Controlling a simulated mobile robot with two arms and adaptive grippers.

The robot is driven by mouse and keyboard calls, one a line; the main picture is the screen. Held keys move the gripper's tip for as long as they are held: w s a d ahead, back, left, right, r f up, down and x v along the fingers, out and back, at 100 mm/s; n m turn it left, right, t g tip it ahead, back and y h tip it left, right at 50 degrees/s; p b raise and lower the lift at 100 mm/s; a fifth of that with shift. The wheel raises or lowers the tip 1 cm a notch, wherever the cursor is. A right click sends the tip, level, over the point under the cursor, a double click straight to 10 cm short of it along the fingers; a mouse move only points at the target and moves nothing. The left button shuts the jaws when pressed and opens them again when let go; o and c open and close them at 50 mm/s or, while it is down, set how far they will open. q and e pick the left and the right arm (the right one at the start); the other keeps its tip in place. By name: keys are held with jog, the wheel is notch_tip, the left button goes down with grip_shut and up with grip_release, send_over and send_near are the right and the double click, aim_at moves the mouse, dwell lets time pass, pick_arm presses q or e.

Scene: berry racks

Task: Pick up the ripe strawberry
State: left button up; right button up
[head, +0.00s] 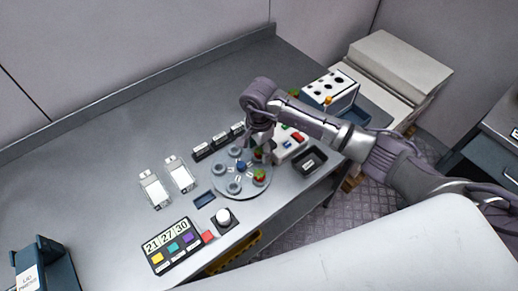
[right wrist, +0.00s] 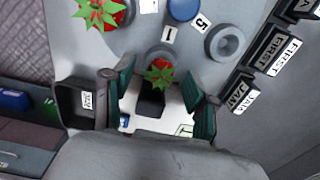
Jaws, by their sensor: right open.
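A round grey plate (head: 221,187) with several ring-shaped holders and a blue knob (head: 242,166) at its middle lies on the bench. One red strawberry with green leaves (head: 260,177) sits near its right front edge; it also shows at the top left of the right wrist view (right wrist: 100,12). My right gripper (head: 262,140) reaches down over the plate's right back part. In the right wrist view my right gripper (right wrist: 158,82) is open, with a smaller leafy red strawberry (right wrist: 158,74) seen between its green-padded fingers. I cannot tell contact. My left gripper is not in view.
A black labelled bin (head: 310,161) stands right of the plate. Small black labelled boxes (head: 202,151) line its back left. A white box with holes (head: 330,88) stands behind my arm. A white button (head: 223,216) and numbered panel (head: 167,246) lie in front. The bench's back left is clear.

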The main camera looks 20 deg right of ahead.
jog(key=shift+f, duration=0.25)
jog(key=c, duration=0.7)
jog(key=shift+o, duration=0.2)
